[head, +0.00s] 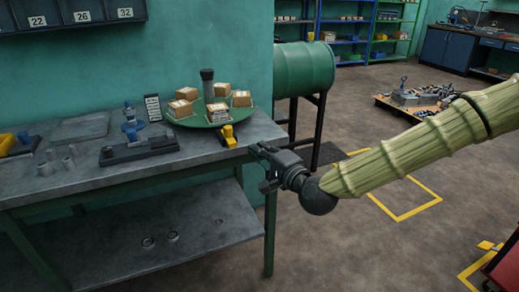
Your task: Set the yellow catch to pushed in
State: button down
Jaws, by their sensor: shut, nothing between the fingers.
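The yellow catch (228,135) is a small yellow piece on a dark mount at the front right rim of the round green tray (200,118). It sits near the right end of the grey workbench; whether it is in or out I cannot tell. My gripper (257,150) is dark, shut and empty. It is at the bench's right edge, to the right of the catch and slightly lower in the picture, apart from it.
Several small cartons (188,94) and a dark post (207,82) stand on the green tray. A blue-handled fixture (131,130) stands to its left on the workbench (80,178). A green drum (304,69) is behind. Floor right of the bench is open.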

aim_at(228, 133)
jog(key=x, duration=1.1)
jog(key=shift+p, duration=0.3)
jog(key=shift+w+f, duration=0.1)
jog(key=shift+w, duration=0.05)
